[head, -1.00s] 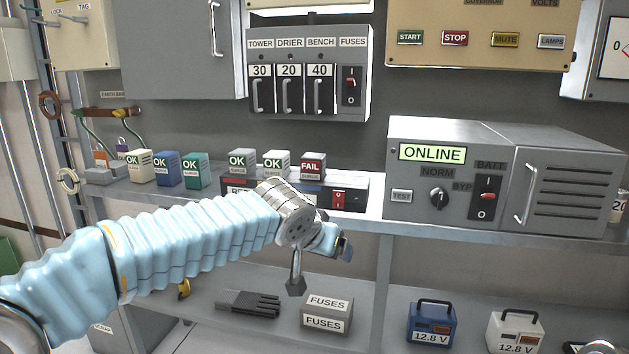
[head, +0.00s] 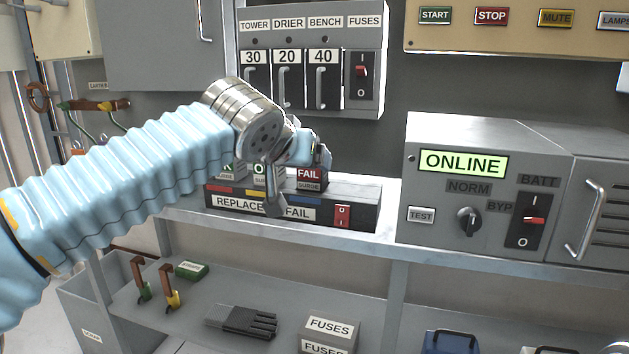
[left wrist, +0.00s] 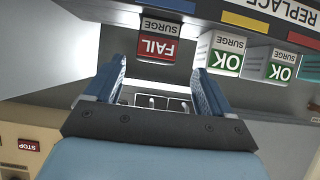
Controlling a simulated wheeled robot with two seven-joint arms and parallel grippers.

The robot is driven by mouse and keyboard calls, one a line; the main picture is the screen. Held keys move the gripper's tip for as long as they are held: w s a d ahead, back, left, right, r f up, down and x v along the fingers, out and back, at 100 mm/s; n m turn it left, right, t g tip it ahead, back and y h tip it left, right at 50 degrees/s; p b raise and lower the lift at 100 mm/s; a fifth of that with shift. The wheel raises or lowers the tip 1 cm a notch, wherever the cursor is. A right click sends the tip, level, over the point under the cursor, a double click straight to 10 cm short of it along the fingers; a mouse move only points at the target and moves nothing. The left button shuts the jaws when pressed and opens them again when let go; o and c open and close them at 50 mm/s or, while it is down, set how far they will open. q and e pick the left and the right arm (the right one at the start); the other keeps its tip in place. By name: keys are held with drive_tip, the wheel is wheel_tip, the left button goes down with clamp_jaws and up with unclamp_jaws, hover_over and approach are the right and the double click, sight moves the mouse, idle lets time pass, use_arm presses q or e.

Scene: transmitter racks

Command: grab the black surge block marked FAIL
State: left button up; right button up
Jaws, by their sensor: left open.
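The dark surge block marked FAIL (head: 311,183) stands in the strip labelled REPLACE FAIL (head: 240,203), right of OK blocks. Its red FAIL label shows upside down in the left wrist view (left wrist: 158,40). My left gripper (head: 318,157) is right above and partly in front of the block. In the left wrist view its open blue fingers (left wrist: 157,75) lie either side of the FAIL label's line, with the block just beyond the tips. Nothing is between the fingers. Whether they touch the block cannot be told. My right gripper is not in view.
OK surge blocks (left wrist: 225,55) stand close beside the FAIL block, partly hidden by my arm in the head view. A grey ONLINE cabinet (head: 480,200) stands to the right. The fuse panel (head: 310,60) hangs above. A lower shelf holds a FUSES box (head: 330,330).

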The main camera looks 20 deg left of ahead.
use_arm(q)
drive_tip(key=x, duration=0.8)
drive_tip(key=shift+w+d+p, duration=0.35)
drive_tip(key=shift+w+p, duration=0.05)
drive_tip(key=shift+c, duration=0.5)
drive_tip(key=c, duration=1)
drive_tip(key=shift+c, duration=0.2)
